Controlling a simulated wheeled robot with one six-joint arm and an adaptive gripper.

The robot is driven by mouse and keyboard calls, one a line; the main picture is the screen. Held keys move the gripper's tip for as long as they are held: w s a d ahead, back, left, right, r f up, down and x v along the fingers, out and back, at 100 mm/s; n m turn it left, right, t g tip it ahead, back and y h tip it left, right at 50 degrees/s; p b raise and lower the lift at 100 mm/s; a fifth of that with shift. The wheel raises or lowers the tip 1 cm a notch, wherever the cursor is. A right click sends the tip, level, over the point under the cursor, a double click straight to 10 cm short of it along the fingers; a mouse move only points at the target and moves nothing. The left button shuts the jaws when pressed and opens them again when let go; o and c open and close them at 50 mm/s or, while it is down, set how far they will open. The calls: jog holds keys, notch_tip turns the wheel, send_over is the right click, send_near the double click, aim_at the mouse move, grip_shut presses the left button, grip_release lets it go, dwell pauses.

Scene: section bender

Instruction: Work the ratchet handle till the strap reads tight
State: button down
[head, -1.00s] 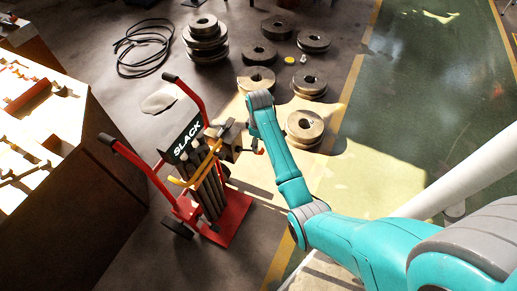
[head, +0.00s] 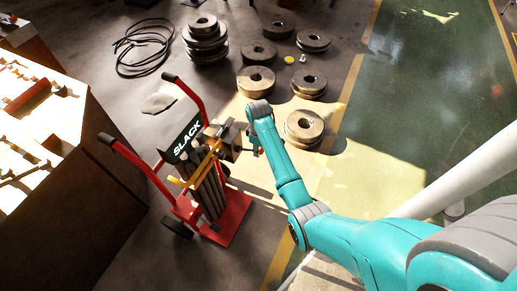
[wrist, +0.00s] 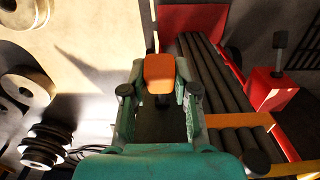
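A red hand truck (head: 236,222) carries a bundle of dark tubes (head: 208,197), with a yellow strap (head: 200,168) across them. Its sign (head: 187,139) reads SLACK. In the wrist view the tubes (wrist: 218,85) lie to the right of my gripper (wrist: 160,75). The ratchet handle's orange grip (wrist: 159,72) sits between my fingers, which appear closed against both its sides. In the head view my gripper (head: 236,143) is beside the strap, at the right of the bundle; its fingertips are hard to make out there.
Stacked round dies (head: 205,42) and single dies (head: 304,128) lie on the floor behind and right of the truck. A coiled black cable (head: 142,48) lies at the back left. A bench (head: 95,180) stands at the left. The green floor (head: 420,110) at right is clear.

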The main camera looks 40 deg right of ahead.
jog(key=shift+s+d+f+t+y, duration=0.2)
jog(key=shift+s+f+t+y, duration=0.1)
jog(key=shift+s+f+t, duration=0.4)
notch_tip(320, 180, down, 10)
jog(key=t+y, duration=0.3)
jog(key=t, duration=0.7)
jog(key=shift+w+f+y, duration=0.2)
jog(key=shift+w+y, duration=0.05)
jog(key=shift+y, duration=0.05)
jog(key=c, duration=0.9)
grip_release()
